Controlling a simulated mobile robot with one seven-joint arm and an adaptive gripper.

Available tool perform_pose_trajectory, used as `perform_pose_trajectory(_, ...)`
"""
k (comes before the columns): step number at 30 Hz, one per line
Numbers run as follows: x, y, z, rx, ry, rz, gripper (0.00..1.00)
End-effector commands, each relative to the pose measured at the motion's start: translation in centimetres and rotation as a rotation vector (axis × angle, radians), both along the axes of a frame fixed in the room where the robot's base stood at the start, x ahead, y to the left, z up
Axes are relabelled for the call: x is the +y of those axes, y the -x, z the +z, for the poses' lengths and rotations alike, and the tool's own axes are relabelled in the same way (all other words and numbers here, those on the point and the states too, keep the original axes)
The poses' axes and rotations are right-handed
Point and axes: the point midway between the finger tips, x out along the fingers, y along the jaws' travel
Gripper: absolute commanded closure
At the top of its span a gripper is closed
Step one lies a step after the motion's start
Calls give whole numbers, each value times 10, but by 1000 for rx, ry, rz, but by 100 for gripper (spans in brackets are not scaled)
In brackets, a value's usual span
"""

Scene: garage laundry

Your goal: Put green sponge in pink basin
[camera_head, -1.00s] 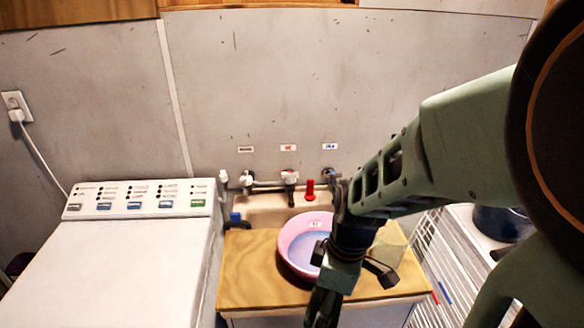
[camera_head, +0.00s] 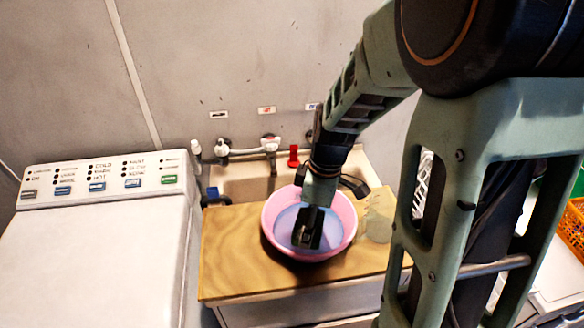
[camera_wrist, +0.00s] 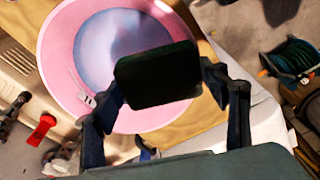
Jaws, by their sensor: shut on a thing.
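The pink basin (camera_head: 347,222) sits on the wooden counter top, with a bluish inside. It also shows in the wrist view (camera_wrist: 62,50), below and beyond my gripper. My gripper (camera_head: 308,228) points down over the basin in the head view. In the wrist view my gripper (camera_wrist: 165,85) is shut on a dark green block, the sponge (camera_wrist: 158,75), held between its two fingers. The sponge looks almost black in the shade. I cannot tell how high it is above the basin floor.
The wooden counter (camera_head: 235,255) adjoins a sink (camera_head: 240,185) with taps and a red tap handle (camera_head: 293,155). A white washing machine (camera_head: 95,250) stands at the left. An orange crate (camera_head: 572,228) is at the far right.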

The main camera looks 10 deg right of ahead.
Motion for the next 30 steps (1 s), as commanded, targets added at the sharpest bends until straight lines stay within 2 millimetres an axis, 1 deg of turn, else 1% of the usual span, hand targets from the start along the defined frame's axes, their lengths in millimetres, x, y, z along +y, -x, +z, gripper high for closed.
perform_pose_trajectory(1, -3, -10, -7, 2, 0, -2, 52)
perform_pose_trajectory(2, -4, -17, -10, 2, 0, -2, 52)
perform_pose_trajectory(3, -6, -23, -21, 3, 0, -2, 52)
perform_pose_trajectory(6, -10, -37, -40, 3, -1, -1, 52)
perform_pose_trajectory(9, -13, -48, -52, 2, -1, -2, 52)
perform_pose_trajectory(17, -16, -60, -65, 2, -1, -1, 52)
perform_pose_trajectory(19, -17, -64, -75, 2, -1, 0, 52)
perform_pose_trajectory(21, -17, -63, -88, 2, 0, 0, 52)
perform_pose_trajectory(24, -17, -63, -98, 2, -1, -1, 52)
perform_pose_trajectory(30, -17, -64, -97, -1, 0, -1, 52)
